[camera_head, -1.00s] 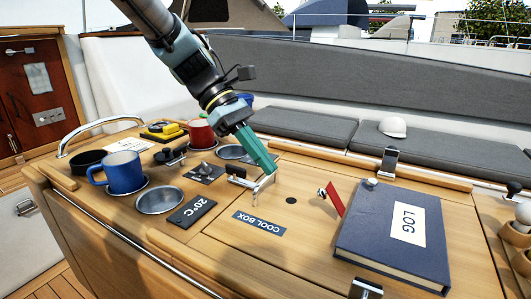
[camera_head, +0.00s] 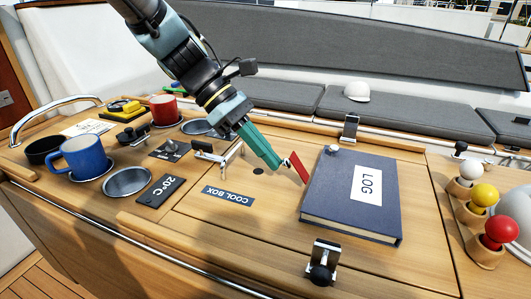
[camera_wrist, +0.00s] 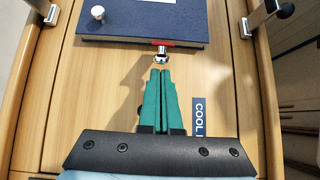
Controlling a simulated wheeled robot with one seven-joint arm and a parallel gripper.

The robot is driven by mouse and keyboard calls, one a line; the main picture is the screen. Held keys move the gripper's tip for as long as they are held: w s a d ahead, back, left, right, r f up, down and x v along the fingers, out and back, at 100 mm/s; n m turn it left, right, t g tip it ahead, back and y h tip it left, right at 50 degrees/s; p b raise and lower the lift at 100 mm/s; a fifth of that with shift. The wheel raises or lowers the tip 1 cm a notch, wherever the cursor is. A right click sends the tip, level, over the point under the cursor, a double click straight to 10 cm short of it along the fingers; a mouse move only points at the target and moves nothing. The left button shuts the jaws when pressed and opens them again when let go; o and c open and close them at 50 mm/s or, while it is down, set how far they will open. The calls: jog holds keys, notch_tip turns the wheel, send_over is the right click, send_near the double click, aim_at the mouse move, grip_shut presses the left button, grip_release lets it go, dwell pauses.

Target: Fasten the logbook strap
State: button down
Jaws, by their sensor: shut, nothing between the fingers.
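The dark blue logbook (camera_head: 335,205), with a white LOG label, lies on the wooden table; its edge shows at the top of the wrist view (camera_wrist: 140,22). A red strap (camera_head: 298,168) stands up tilted at the book's left side, with a small metal end piece (camera_wrist: 161,57) facing my gripper. A round metal stud (camera_head: 333,149) sits on the book's cover near its far left corner; it also shows in the wrist view (camera_wrist: 98,13). My green gripper (camera_head: 281,166) is shut and empty, its tips just short of the strap's end piece.
Metal clamps with black knobs stand at the near edge (camera_head: 322,262) and far edge (camera_head: 351,127) of the table. A COOL BOX plate (camera_head: 228,197), a blue mug (camera_head: 83,158) and a red mug (camera_head: 165,110) are to the left. Coloured balls in wooden holders (camera_head: 485,194) stand right.

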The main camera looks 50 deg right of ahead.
jog(key=shift+r, duration=0.1)
jog(key=shift+s+r+t+p, duration=0.15)
jog(key=shift+t+p, duration=0.15)
jog(key=shift+p, duration=0.3)
jog(key=shift+s+r+t+p, duration=0.15)
jog(key=shift+r+t+p, duration=0.3)
jog(key=shift+p, duration=0.3)
